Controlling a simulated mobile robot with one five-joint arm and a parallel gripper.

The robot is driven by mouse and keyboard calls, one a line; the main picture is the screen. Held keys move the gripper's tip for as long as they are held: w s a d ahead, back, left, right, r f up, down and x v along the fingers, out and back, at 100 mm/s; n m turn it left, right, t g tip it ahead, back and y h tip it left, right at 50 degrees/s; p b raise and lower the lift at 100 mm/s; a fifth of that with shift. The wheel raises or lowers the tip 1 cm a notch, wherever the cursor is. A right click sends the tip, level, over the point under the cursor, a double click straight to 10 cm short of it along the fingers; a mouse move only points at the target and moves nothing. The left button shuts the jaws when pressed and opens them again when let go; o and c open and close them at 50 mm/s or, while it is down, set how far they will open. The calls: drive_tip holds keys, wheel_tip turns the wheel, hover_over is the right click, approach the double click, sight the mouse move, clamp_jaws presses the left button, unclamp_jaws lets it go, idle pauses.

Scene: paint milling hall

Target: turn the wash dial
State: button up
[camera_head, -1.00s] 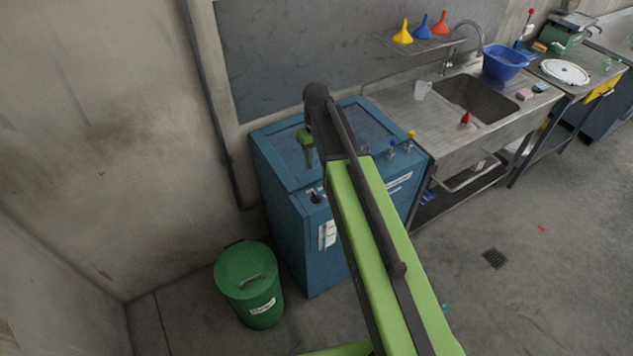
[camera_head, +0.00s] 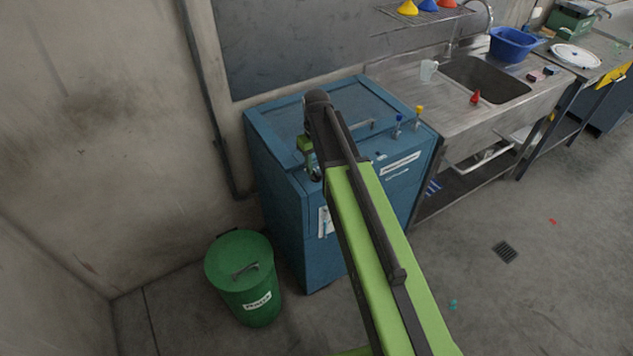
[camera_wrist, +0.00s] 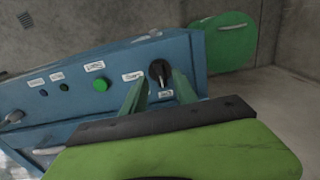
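The wash dial, a black knob with a pale pointer line (camera_wrist: 160,72), sits on the sloped panel of a blue washing cabinet (camera_head: 275,205), near the panel's right end in the wrist view. My gripper (camera_wrist: 160,82) has its two green fingers spread. The fingertips point at the panel just below the dial, one on each side, and the dial shows between them. I cannot tell whether they touch it. In the head view my gripper (camera_head: 307,158) is over the cabinet's front left corner, and my arm hides part of the panel.
A green button (camera_wrist: 100,85) and smaller controls sit along the same panel. A green lidded bin (camera_head: 240,262) stands at the cabinet's front left. A steel sink (camera_head: 480,85) adjoins its right side.

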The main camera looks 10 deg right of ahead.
sight(316, 175)
wheel_tip(316, 175, down, 3)
drive_tip(key=shift+r+b, duration=0.15)
drive_tip(key=shift+b, duration=0.5)
drive_tip(key=shift+r, duration=0.1)
clamp_jaws()
